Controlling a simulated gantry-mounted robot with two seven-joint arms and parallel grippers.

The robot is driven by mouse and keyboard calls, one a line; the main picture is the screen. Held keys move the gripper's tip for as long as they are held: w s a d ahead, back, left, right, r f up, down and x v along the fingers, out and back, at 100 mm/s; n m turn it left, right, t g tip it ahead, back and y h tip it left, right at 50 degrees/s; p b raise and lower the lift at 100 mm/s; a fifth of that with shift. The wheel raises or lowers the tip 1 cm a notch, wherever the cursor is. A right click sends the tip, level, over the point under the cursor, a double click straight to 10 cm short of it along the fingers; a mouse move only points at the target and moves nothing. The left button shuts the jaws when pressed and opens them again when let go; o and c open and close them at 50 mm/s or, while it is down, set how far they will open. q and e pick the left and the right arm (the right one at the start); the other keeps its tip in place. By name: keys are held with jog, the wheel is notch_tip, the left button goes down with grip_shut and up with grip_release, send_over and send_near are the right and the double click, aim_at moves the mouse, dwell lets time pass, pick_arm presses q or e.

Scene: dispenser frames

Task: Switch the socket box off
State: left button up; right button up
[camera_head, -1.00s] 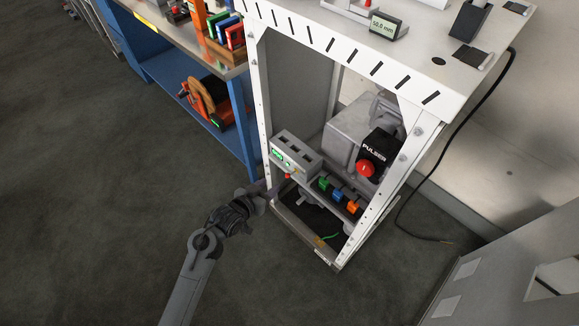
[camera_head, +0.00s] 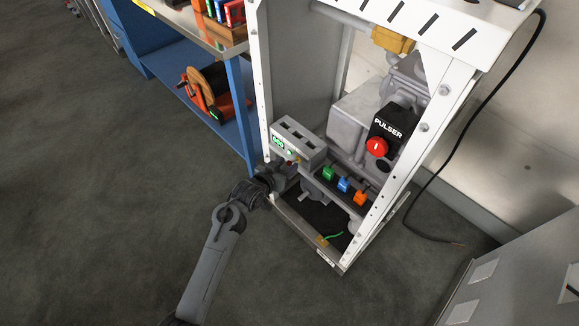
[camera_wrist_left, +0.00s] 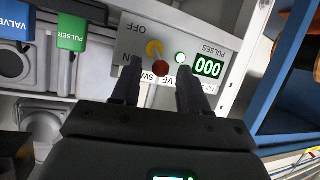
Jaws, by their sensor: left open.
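The socket box (camera_head: 298,143) is a grey box with dark sockets on top, low inside the white frame. Its front face shows in the left wrist view (camera_wrist_left: 222,40), upside down, with a lit green 000 display (camera_wrist_left: 208,67) and a lit green lamp (camera_wrist_left: 180,57). A red-tipped switch (camera_wrist_left: 160,69) with a yellow crescent (camera_wrist_left: 154,47) beside it sits by the OFF and partly hidden ON labels, the red tip nearer ON. My left gripper (camera_head: 289,172) is at the box front, open, its fingers either side of the red tip; contact cannot be told. My right gripper is not in view.
Green (camera_head: 328,174), blue (camera_head: 344,184) and orange (camera_head: 360,198) plugs stand in a rack right of the box. A black PULSER unit (camera_head: 386,130) with a red button is behind. The white frame post (camera_head: 260,90) stands close left. Floor in front is clear.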

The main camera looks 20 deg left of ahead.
aim_at(292, 162)
pick_arm(q)
jog(key=shift+b+x, duration=0.45)
jog(key=shift+x, duration=0.85)
grip_shut()
